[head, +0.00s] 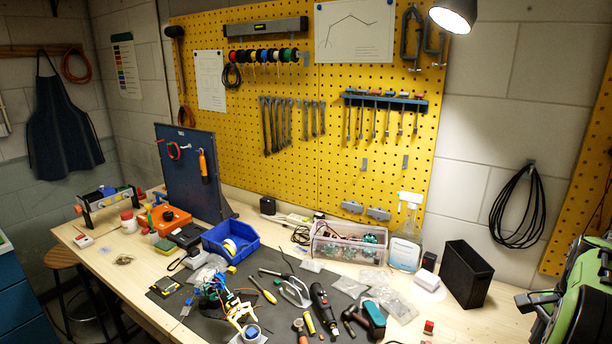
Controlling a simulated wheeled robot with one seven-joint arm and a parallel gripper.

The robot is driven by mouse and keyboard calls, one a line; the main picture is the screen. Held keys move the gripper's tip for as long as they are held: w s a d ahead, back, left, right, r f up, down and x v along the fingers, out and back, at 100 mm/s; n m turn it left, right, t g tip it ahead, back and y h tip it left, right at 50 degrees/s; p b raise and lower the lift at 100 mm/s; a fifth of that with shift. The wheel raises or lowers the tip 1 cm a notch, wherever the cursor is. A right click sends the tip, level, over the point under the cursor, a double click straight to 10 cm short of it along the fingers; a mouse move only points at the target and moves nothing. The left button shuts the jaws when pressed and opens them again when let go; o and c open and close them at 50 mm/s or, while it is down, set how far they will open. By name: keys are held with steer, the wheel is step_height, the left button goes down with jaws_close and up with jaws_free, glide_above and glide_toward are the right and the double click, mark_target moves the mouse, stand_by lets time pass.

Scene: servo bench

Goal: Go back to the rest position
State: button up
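My gripper is not in view in the head view, so its opening and anything in it cannot be seen. The workbench (470,318) runs across the lower part of the picture, with a dark grey mat (270,312) on it. A small servo arm in blue, yellow and orange (215,300) stands at the front of the mat. No mark of a rest position can be made out.
The bench is crowded: a blue bin (230,241), a clear box (349,243), a spray bottle (406,235), a black box (466,274) and several tools. A dark upright panel (188,160) stands at left. A green and black object (572,296) fills the lower right.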

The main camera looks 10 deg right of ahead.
steer(key=w+a+r+n+t, duration=0.1)
steer(key=w+a+r+n, duration=0.15)
steer(key=a, duration=0.45)
steer(key=w+a+r+n+h, duration=0.1)
steer(key=a+r+n, duration=0.25)
steer(key=a, duration=0.45)
steer(key=w+a+r+n+t, duration=0.1)
steer(key=w+a+r+n, duration=0.15)
steer(key=a, duration=0.45)
steer(key=s+a+f+n+t, duration=0.1)
steer(key=s+a+n, duration=0.4)
steer(key=a, duration=0.3)
steer(key=s+a+f+n+t+y, duration=0.1)
steer(key=s+a+f+n+t, duration=0.1)
steer(key=s+a+n, duration=0.4)
steer(key=shift+s+a+f+n, duration=0.25)
steer(key=shift+a+n, duration=0.1)
steer(key=shift+a, duration=0.85)
steer(key=shift+d, duration=0.1)
